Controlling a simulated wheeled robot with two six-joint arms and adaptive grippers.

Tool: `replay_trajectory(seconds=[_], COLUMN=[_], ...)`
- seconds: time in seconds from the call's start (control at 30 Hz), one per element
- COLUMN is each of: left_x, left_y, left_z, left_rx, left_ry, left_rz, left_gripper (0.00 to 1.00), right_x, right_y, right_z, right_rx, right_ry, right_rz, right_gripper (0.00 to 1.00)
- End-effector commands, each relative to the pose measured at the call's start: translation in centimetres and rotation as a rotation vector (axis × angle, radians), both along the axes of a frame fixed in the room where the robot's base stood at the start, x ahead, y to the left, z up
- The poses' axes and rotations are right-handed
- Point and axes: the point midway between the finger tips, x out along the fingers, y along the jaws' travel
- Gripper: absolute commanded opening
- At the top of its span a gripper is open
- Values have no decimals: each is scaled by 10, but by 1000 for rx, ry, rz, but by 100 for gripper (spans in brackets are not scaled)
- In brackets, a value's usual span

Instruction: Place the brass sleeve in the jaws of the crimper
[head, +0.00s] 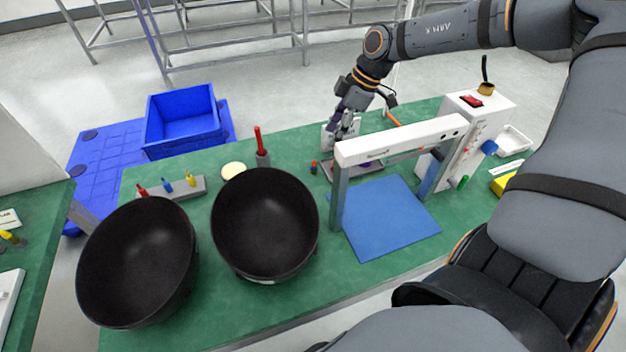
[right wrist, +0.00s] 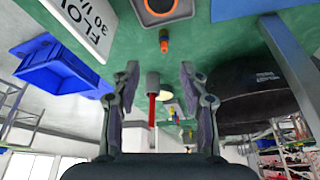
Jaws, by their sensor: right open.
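My right gripper (head: 343,130) is over the back of the green table, pointing down, beside a white labelled box. In the right wrist view its two fingers (right wrist: 160,72) are spread apart with nothing held between them. A small upright orange piece with a dark blue-green part (head: 314,167) stands on the table; it also shows ahead of the fingers (right wrist: 164,42). I cannot tell whether it is the brass sleeve. A device with an orange ring (right wrist: 163,7) is cut off at the top edge. I cannot make out the crimper's jaws. My left gripper is not in view.
A white bridge frame (head: 400,142) stands over a blue mat (head: 390,222). Two large black bowls (head: 265,225) fill the table's left part. A grey block with a red rod (head: 262,157) stands behind them. A white cabinet (head: 470,130) stands at right. A blue bin (head: 182,125) is beyond the table.

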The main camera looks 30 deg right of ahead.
Motion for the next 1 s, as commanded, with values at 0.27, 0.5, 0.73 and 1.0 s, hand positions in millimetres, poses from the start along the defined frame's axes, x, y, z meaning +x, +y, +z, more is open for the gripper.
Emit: replay_trajectory(seconds=[0.27,0.5,0.73,1.0], left_x=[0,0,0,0], left_y=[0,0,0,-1], left_z=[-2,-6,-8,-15], left_rx=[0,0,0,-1], left_ry=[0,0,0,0], left_rz=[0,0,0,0], left_gripper=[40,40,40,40], right_x=[4,10,11,17], right_y=[9,18,29,41], right_z=[-25,-48,-67,-95], right_rx=[-3,-1,-2,-1], right_ry=[5,1,6,1], right_rz=[1,0,2,0], right_gripper=[44,44,44,44])
